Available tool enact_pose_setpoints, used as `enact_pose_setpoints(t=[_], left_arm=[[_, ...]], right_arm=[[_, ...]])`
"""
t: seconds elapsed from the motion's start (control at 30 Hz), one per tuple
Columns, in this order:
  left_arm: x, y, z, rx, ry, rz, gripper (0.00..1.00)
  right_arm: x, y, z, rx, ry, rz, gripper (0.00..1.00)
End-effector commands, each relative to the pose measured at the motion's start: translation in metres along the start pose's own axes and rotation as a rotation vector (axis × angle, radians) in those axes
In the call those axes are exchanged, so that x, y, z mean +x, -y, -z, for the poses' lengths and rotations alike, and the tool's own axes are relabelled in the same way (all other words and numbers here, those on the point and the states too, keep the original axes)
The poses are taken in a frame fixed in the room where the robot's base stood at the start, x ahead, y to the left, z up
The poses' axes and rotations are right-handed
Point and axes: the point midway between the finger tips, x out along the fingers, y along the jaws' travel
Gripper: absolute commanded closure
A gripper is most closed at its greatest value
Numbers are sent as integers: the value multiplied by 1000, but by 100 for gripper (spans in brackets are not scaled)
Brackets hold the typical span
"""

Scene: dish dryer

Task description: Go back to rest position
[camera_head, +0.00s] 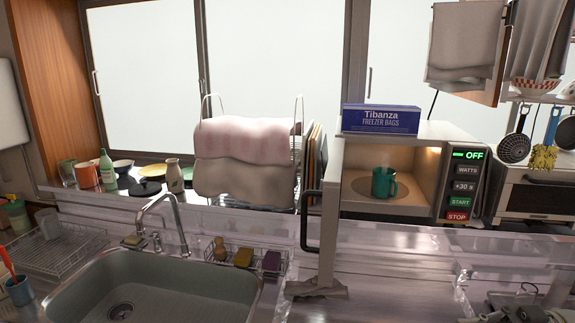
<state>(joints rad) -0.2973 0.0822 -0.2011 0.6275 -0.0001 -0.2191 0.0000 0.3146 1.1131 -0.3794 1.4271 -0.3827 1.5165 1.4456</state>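The task names no object. Neither gripper can be made out in the head view. A cluster of grey and metallic parts (525,303) is cut off at the lower right edge, and I cannot tell what it is. The microwave (408,132) stands on the ledge at centre right with its door swung open toward me. The door's dark handle (306,222) is on its left side. A green mug (384,183) stands upright inside the lit microwave, with faint steam above it. The display reads OFF.
A sink (160,290) with a faucet (172,215) is at the lower left. A cloth-covered dish rack (243,160) stands behind. A grey cloth (318,287) lies below the door. A freezer-bags box (380,118) sits on the microwave. The counter right of centre is mostly clear.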

Motion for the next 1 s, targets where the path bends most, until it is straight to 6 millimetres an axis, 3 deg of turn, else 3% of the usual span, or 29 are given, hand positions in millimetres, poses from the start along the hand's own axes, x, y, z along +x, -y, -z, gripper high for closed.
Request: enact_pose_setpoints(t=[0.47,0.7,0.83,1.0], left_arm=[[0,-1,-4,-3,7,-1,100],[0,-3,-10,-4,17,-3,100],[0,-3,-9,-3,16,-3,100],[0,-3,-8,-3,14,-3,100]], right_arm=[[61,-45,-22,-110,-123,-293,100],[94,-79,-45,-145,-157,-639,100],[100,-90,-64,-124,-122,-844,100],[97,-92,-96,-48,-15,-1086,100]])
